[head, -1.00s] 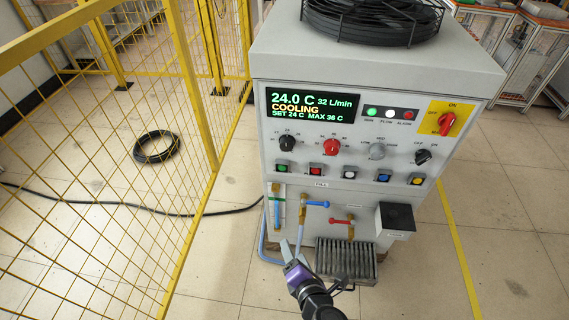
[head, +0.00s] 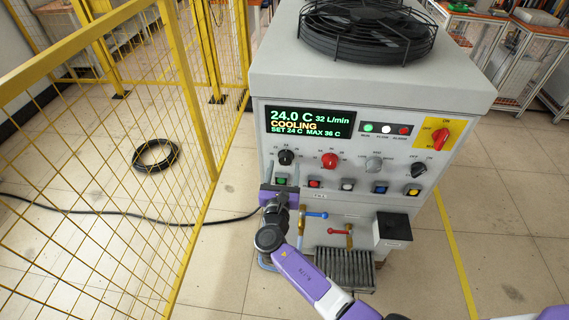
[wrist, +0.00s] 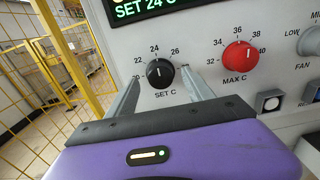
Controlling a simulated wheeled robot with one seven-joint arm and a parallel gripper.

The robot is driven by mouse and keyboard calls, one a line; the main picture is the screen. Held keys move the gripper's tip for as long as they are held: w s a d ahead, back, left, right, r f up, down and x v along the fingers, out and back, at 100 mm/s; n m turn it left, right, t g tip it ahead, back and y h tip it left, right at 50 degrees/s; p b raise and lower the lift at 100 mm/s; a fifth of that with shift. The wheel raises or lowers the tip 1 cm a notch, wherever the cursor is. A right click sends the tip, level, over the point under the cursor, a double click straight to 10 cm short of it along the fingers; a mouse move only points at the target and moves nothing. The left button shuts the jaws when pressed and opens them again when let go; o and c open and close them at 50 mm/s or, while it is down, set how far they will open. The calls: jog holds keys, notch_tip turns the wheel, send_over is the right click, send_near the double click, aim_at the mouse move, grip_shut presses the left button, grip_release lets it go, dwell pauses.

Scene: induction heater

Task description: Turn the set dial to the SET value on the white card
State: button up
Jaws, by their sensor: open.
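The black set dial (wrist: 160,73), marked SET C, is on the chiller's front panel and also shows in the head view (head: 286,157). Its white pointer line stands near the 24 mark. The display (head: 310,122) reads 24.0 C, COOLING, SET 24 C, MAX 36 C. My gripper (wrist: 160,76) is open and empty, with one finger to the left and one to the right of the dial in the wrist view. In the head view my gripper (head: 282,180) is just below the dial. I cannot tell how close the fingertips are to the panel. No white card can be made out.
The red MAX C dial (wrist: 240,55) is right of the set dial. Push buttons (head: 314,184) sit in a row below, beside my gripper. Blue (head: 315,214) and red (head: 338,231) valve levers are lower. A yellow mesh fence (head: 110,170) stands at the left.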

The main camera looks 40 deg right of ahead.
aim_at(286, 159)
jog(key=shift+x, duration=1.1)
grip_shut()
